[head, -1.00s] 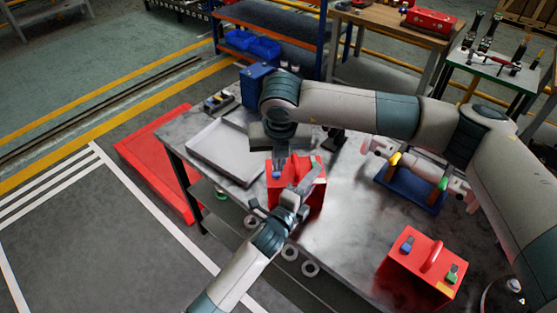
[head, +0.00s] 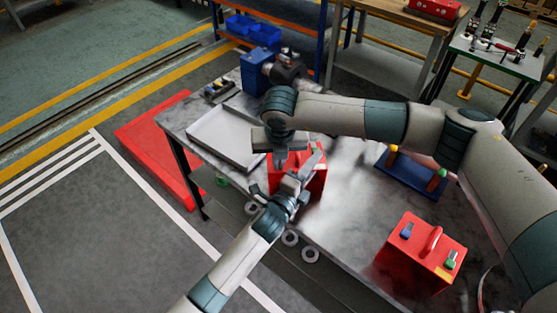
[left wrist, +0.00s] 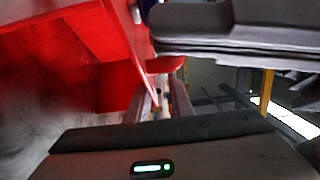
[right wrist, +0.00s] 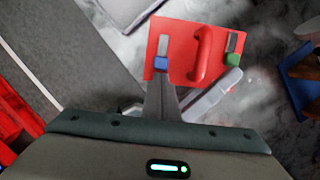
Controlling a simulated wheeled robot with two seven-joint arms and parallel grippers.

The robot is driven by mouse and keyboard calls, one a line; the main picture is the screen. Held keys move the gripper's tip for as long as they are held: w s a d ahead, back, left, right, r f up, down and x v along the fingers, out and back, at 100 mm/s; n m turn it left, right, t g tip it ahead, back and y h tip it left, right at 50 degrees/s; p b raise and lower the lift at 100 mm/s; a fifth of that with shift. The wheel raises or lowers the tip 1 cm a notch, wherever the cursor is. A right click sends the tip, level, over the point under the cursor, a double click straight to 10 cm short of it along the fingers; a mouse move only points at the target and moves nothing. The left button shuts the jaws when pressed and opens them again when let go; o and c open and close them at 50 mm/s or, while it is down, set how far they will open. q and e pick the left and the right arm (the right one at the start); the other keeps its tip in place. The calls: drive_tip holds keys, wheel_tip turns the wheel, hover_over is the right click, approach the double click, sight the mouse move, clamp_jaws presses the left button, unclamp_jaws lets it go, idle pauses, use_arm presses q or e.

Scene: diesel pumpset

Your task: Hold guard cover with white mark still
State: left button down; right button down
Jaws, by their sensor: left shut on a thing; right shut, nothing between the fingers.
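A red guard cover (head: 316,186) stands on the grey workbench, mostly hidden behind my grippers in the head view. The right wrist view shows its top (right wrist: 180,38) with a raised red handle (right wrist: 203,55), a blue latch (right wrist: 162,62) and a green latch (right wrist: 233,60). I see no white mark on it. My left gripper (head: 308,172) is shut on this cover; in the left wrist view its fingers (left wrist: 160,103) meet at a thin red edge. The exact grip spot is partly hidden. My right gripper (head: 279,161) is shut and empty, pointing down by the blue latch.
A second red cover (head: 420,258) with a yellow mark stands at the bench's right front. A shallow grey tray (head: 222,140) lies left of the grippers, a blue stand (head: 411,180) to the right. A blue machine (head: 256,72) stands at the back. The bench middle is bare.

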use_arm(q)
drive_tip(key=shift+f, duration=0.1)
use_arm(e)
drive_tip(key=shift+w+a, duration=0.15)
drive_tip(key=shift+w, duration=0.55)
drive_tip(key=shift+w+a, duration=0.15)
drive_tip(key=shift+w, duration=0.55)
use_arm(q)
drive_tip(key=shift+s, duration=0.1)
use_arm(e)
drive_tip(key=shift+w+r, duration=0.1)
drive_tip(key=v, duration=1)
use_arm(q)
drive_tip(key=c, duration=1.5)
unclamp_jaws()
use_arm(e)
drive_tip(key=shift+d, duration=0.1)
use_arm(q)
drive_tip(key=v, duration=1.1)
drive_tip(key=shift+s+a, duration=0.2)
drive_tip(key=shift+s, duration=0.15)
